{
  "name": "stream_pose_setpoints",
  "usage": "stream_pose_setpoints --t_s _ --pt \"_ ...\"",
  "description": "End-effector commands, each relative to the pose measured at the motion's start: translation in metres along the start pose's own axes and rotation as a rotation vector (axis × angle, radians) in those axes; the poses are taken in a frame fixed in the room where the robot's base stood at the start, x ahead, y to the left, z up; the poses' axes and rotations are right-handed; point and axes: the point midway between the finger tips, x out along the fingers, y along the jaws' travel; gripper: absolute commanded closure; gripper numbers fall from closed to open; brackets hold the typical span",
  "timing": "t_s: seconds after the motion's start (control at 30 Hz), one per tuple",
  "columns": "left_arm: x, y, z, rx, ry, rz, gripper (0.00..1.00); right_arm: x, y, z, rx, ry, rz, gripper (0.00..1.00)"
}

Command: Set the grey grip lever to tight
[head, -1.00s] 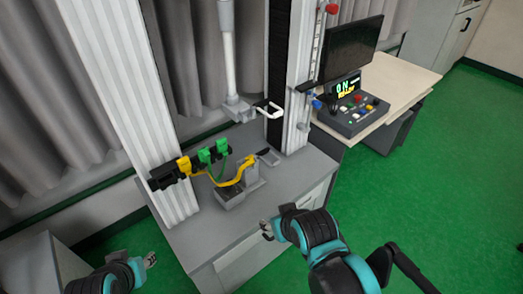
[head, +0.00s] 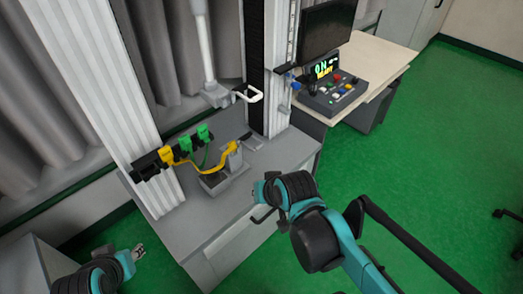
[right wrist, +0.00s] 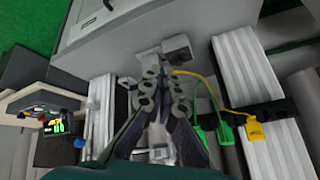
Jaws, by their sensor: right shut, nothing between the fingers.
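The lower grip block (head: 226,178) is grey and stands on the machine's base between the white columns. A small grey lever with a dark end (head: 252,142) shows at its right; I cannot read its setting. The upper grip carries a pale loop handle (head: 248,94). In the right wrist view the block (right wrist: 177,46) lies just beyond my right gripper (right wrist: 162,66), whose fingers are shut and empty; contact with the lever cannot be told.
Yellow and green clips (head: 184,148) sit on a black rail at left, with a yellow cable curving to the lower grip. A control box (head: 333,94) and monitor (head: 326,30) stand on a desk at right.

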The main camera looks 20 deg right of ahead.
Motion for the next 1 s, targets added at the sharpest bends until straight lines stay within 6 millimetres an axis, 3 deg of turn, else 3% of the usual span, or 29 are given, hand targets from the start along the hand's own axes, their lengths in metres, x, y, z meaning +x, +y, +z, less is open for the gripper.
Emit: stream_pose_setpoints --t_s 0.27,0.47,0.7,1.0 --pt "-0.001 0.000 -0.001 0.000 0.000 0.000 0.65 0.050 0.007 -0.055 0.576 -0.030 -0.079 1.00" --pt "-0.001 0.000 -0.001 0.000 0.000 0.000 0.65 0.092 0.024 -0.088 0.989 -0.061 -0.144 1.00" --pt "-0.002 0.000 -0.001 0.000 0.000 0.000 0.65 0.147 0.058 -0.117 1.475 -0.116 -0.232 1.00" --pt "-0.003 0.000 -0.002 0.000 0.000 0.000 0.65 0.214 0.117 -0.129 2.058 -0.222 -0.365 1.00"
